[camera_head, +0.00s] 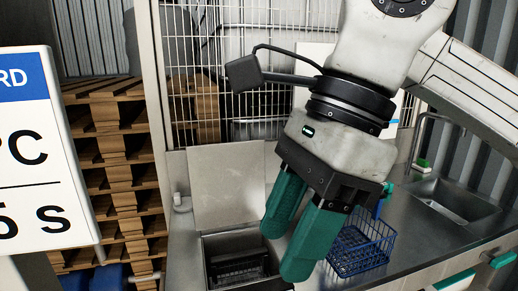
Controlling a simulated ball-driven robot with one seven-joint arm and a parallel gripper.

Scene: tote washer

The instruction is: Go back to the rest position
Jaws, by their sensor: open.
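My gripper (289,250) hangs in the centre of the view with its two green fingers pointing down and to the left. The fingers are apart, and I see nothing between them. It appears in front of the steel counter (413,231), between an open well at the left and a blue basket at the right. The fingers hide part of the well's right side and part of the basket's left side. My arm comes in from the upper right.
A blue wire basket (362,247) stands on the counter. The open well (230,247) holds a dark rack. A sink (455,199) with a tap (420,135) is at the right. Stacked wooden pallets (123,150) and a sign (40,150) are at the left. A white mesh panel (205,70) stands behind.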

